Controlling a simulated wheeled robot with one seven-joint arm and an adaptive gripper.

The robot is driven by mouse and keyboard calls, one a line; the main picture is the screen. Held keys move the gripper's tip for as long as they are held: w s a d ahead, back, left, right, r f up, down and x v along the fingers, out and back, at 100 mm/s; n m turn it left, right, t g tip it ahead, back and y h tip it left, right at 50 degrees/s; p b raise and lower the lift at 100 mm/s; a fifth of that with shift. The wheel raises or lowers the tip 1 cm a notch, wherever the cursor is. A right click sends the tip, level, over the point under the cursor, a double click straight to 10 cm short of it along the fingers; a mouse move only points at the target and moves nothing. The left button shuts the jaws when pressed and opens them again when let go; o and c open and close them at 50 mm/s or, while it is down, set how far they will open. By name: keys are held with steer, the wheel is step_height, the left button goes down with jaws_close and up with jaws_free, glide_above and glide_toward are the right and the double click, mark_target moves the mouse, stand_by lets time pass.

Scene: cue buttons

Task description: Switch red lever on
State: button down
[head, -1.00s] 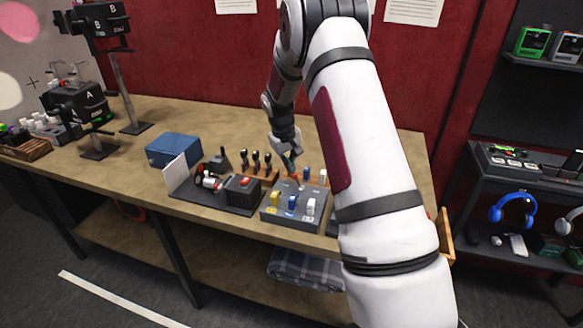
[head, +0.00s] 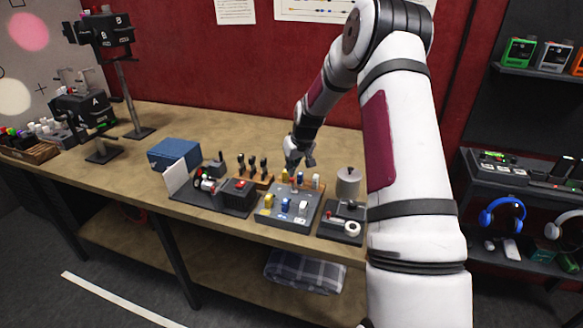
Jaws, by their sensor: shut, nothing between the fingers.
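A grey panel (head: 290,217) on the bench carries a yellow lever (head: 269,200), a blue lever (head: 285,205) and a white lever (head: 302,206) at its front. Behind them is a wooden rack with small yellow, blue and white pieces. A small red piece (head: 328,215) shows on a dark board (head: 341,232) to the right of the panel; I cannot tell whether it is the red lever. My gripper (head: 300,163) is shut and empty, above and behind the panel, apart from the levers. Its fingertips are too small to see clearly.
A dark board (head: 210,204) to the left holds a box with a red button (head: 240,184). Black-handled tools (head: 253,163) stand in a wooden rack behind it. A blue box (head: 174,154) and a grey canister (head: 348,182) flank the group. The bench behind is clear.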

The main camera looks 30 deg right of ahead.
steer(key=shift+s+d+r+t+p, duration=0.1)
steer(key=shift+s+d+t+p, duration=0.1)
steer(key=shift+s+t+p, duration=0.15)
steer(key=shift+s+d+p, duration=0.35)
steer(key=shift+s, duration=0.15)
steer(key=shift+w, duration=0.1)
steer(key=shift+r, duration=0.8)
